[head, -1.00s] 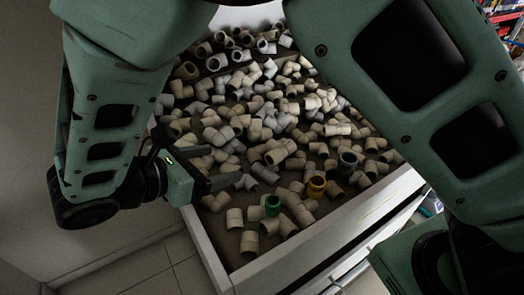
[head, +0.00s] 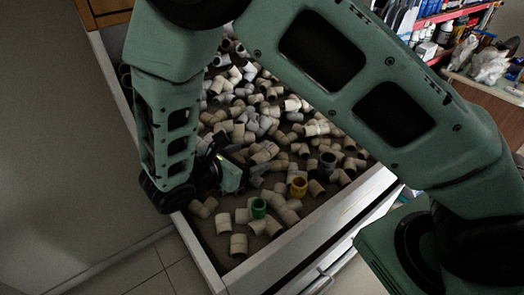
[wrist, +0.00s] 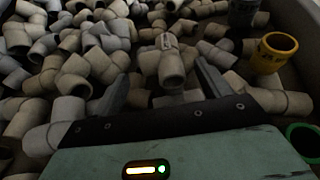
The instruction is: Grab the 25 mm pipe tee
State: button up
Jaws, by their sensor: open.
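Many pale grey and beige pipe fittings lie heaped in an open drawer (head: 285,248). In the wrist view a pale tee-shaped fitting (wrist: 168,66) lies just beyond and between my two fingers, one open end facing the camera. I cannot read any size on it, so I cannot tell if it is the 25 mm tee. My gripper (wrist: 161,76) is open, its dark fingers spread low over the heap with nothing gripped. In the head view my gripper (head: 255,172) is over the left part of the drawer, and the fitting cannot be singled out.
A yellow fitting (head: 298,187) and a green one (head: 258,208) lie near the front; they also show at the right of the wrist view, yellow (wrist: 272,54) and green (wrist: 303,140). The drawer's walls enclose the heap. Stocked shelves (head: 445,35) stand at upper right.

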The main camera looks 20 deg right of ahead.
aim_at(254, 155)
jog(key=shift+p+x, duration=0.4)
jog(key=shift+x, duration=1.4)
jog(key=shift+s, duration=0.15)
jog(key=c, duration=1.1)
jog(key=shift+o, duration=0.2)
jog(key=shift+r, duration=0.15)
